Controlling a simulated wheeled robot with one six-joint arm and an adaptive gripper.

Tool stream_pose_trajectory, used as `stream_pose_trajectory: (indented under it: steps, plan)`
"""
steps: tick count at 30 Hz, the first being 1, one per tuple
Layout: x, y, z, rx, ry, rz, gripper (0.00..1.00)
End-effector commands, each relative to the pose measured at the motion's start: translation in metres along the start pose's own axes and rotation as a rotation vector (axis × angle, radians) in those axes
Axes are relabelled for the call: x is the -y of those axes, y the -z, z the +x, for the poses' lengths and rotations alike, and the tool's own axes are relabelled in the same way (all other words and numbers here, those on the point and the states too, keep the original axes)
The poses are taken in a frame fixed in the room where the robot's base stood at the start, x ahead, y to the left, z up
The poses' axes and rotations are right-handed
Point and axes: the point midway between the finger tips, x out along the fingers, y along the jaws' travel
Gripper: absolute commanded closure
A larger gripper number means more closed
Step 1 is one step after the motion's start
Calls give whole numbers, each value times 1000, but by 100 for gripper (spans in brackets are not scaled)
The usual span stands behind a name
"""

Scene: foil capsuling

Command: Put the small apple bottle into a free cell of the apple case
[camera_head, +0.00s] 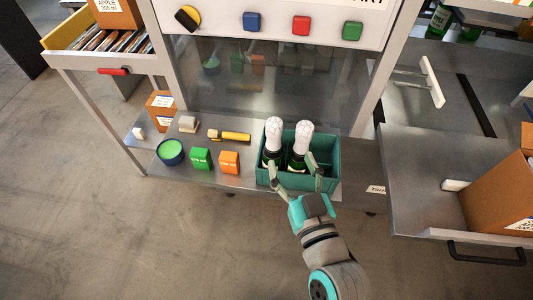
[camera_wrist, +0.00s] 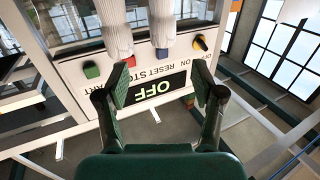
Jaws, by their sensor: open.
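Two dark bottles with white foil tops, the left bottle (camera_head: 272,139) and the right bottle (camera_head: 299,143), stand upright in a green crate (camera_head: 263,180). Their white tops (camera_wrist: 114,25) also show in the wrist view. I cannot read their labels, so I cannot tell which is the small apple bottle. My gripper (camera_head: 298,172) is open and empty at the crate's front, its fingers apart near the front wall. An orange box (camera_head: 116,12) marked "APPLE 200 ml" stands at the upper left; its inside is out of view.
A green box (camera_head: 201,158), an orange box, a round green-topped tub (camera_head: 171,151) and a yellow-handled tool (camera_head: 230,135) lie left of the crate. A clear panel (camera_head: 270,80) stands behind. A cardboard box (camera_head: 499,193) sits on the right table; green bottles (camera_head: 438,20) stand behind it.

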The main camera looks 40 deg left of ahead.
Motion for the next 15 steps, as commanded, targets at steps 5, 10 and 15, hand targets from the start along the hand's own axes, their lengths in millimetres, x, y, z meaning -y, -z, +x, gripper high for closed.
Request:
stream_pose_trajectory:
  steps: [5,10,15]
  plan:
    - [5,6,14,-4,20,-7,32]
    - [6,6,39,-4,20,-7,32]
    - [6,6,57,-5,19,-6,32]
